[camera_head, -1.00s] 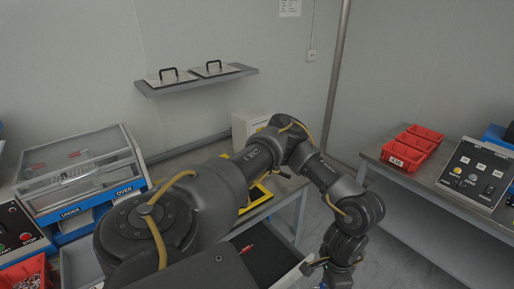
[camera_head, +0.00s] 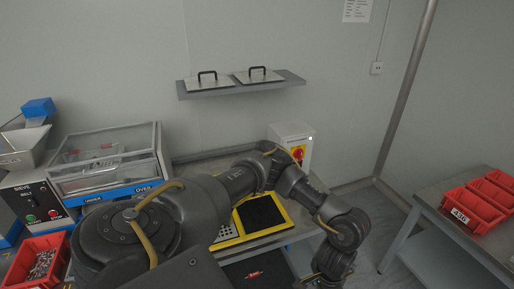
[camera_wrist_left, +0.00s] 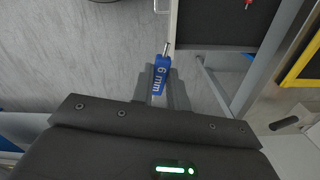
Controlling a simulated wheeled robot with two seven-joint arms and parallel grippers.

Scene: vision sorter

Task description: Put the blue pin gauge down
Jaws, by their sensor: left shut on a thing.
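My left gripper (camera_wrist_left: 162,90) is shut on the blue pin gauge (camera_wrist_left: 160,74), whose handle reads "6 mm". Its thin metal pin (camera_wrist_left: 167,48) points away from the gripper. In the left wrist view it is held above the grey floor, beside the edge of an open dark-lined drawer (camera_wrist_left: 215,22). In the head view my left arm reaches over the bench and bends down at the lower right; its gripper is below the frame. My right gripper is in neither view.
The drawer holds a small red item (camera_head: 254,274). A yellow-framed tray (camera_head: 282,232) with a black pad and a holed plate lies on the bench. Red bins (camera_head: 470,211) sit on the right bench.

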